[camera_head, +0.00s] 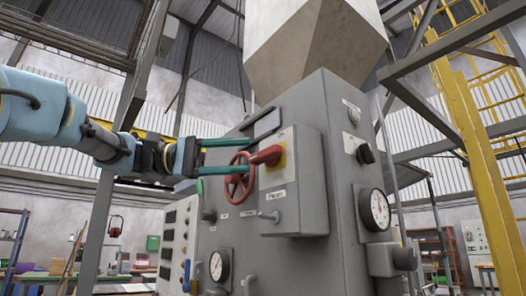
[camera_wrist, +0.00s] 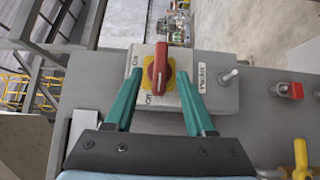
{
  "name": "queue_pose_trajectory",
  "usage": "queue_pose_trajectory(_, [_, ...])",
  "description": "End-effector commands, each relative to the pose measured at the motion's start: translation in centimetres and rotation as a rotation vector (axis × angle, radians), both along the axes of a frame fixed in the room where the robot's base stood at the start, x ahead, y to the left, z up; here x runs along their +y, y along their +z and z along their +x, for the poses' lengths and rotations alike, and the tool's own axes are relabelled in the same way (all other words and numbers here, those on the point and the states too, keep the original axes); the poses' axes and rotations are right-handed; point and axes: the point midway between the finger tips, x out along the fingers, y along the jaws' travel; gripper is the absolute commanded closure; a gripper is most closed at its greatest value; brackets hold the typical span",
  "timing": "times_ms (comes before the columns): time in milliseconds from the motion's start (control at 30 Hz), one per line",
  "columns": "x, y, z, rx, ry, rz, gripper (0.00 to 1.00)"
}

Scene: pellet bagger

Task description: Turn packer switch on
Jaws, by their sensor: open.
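The packer switch (camera_head: 267,155) is a red rotary handle on a yellow plate, fixed to a grey box (camera_head: 308,180) on the machine. In the wrist view the switch (camera_wrist: 159,70) stands lengthwise between my fingers, with "On" and "Off" labels to its left and below, and a "Packer" label to its right. Its exact setting is hard to tell. My gripper (camera_head: 249,156) is open, its two teal fingers pointing at the switch from the left. In the wrist view my gripper (camera_wrist: 160,80) has a finger on each side of the handle, with gaps showing.
A red handwheel (camera_head: 238,177) sits just left of the box, behind the lower finger in the head view. A black knob (camera_head: 365,154) and a gauge (camera_head: 374,210) are on the right face. A metal toggle (camera_wrist: 229,75) stands beside the switch. A hopper (camera_head: 310,40) is above.

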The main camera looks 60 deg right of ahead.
Motion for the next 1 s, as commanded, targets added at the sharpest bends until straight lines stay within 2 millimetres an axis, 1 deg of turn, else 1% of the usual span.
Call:
queue_pose_trajectory(33, [-0.4,0.2,-1.0,0.001,-0.003,0.002,0.45])
queue_pose_trajectory(100, [-1.0,0.2,-2.0,0.001,-0.002,0.002,0.45])
queue_pose_trajectory(300, [-2.1,0.1,-4.1,0.0,0.0,0.001,0.45])
queue_pose_trajectory(467, [-2.4,0.0,-4.6,0.0,0.003,0.002,0.45])
queue_pose_trajectory(700, [-2.4,-0.1,-4.6,0.0,0.003,0.001,0.45])
queue_pose_trajectory(1000, [-2.4,-0.1,-4.6,0.0,0.003,0.001,0.79])
